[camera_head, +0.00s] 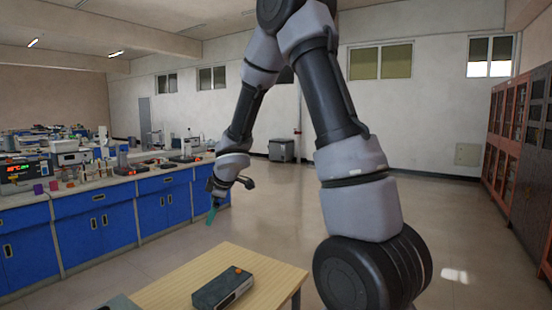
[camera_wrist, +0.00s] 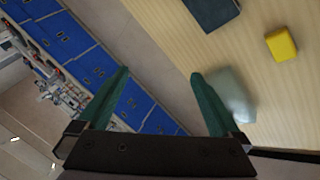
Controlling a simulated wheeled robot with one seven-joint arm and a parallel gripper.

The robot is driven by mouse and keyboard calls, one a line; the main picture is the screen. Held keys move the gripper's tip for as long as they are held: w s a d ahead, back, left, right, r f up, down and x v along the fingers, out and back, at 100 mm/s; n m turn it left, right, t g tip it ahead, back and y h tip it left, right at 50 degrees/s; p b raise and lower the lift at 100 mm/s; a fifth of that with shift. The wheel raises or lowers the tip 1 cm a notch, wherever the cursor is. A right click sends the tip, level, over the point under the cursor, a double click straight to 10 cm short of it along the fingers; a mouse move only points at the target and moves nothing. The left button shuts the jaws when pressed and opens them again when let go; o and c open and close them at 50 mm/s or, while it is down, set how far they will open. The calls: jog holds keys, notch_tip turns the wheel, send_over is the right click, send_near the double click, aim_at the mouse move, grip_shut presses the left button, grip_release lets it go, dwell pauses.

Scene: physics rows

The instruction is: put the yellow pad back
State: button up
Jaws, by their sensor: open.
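The yellow pad (camera_wrist: 281,44) is a small yellow block lying on the pale wooden table (camera_wrist: 180,30), at the upper right of the wrist view. I do not see it in the head view. My gripper (camera_wrist: 160,73) has two green fingers spread wide with nothing between them. It is apart from the pad, which lies beyond the right finger in the wrist view. In the head view my gripper (camera_head: 213,213) hangs in the air beyond the wooden table (camera_head: 190,270), pointing down.
A dark grey box-shaped device (camera_head: 222,288) sits on the table; a dark box (camera_wrist: 212,12) shows in the wrist view. A pale grey-green object (camera_wrist: 235,95) lies partly behind the right finger. Blue cabinets with a crowded bench (camera_head: 100,212) stand at left. Open floor lies behind.

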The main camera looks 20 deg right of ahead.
jog(key=s+d+r+m+t+h, duration=0.1)
jog(key=s+d+r+m+h, duration=0.1)
jog(key=s+d+r+m, duration=0.45)
jog(key=s+d+r+m+t+h, duration=0.1)
jog(key=s+d+r+m+h, duration=0.2)
jog(key=d+r, duration=0.55)
jog(key=s+a+r+m+y, duration=0.1)
jog(key=s+r+m, duration=0.1)
jog(key=s, duration=0.4)
jog(key=s+a+r+m+g+y, duration=0.1)
jog(key=s+a+r+m+y, duration=0.1)
jog(key=s+m, duration=0.2)
jog(key=s+a+r+m+y, duration=0.2)
jog(key=s+m, duration=0.1)
jog(key=s, duration=0.6)
jog(key=shift+s+a+r+g, duration=0.15)
jog(key=shift+s+r+g, duration=0.15)
jog(key=shift+r, duration=0.1)
jog(key=shift+m, duration=0.25)
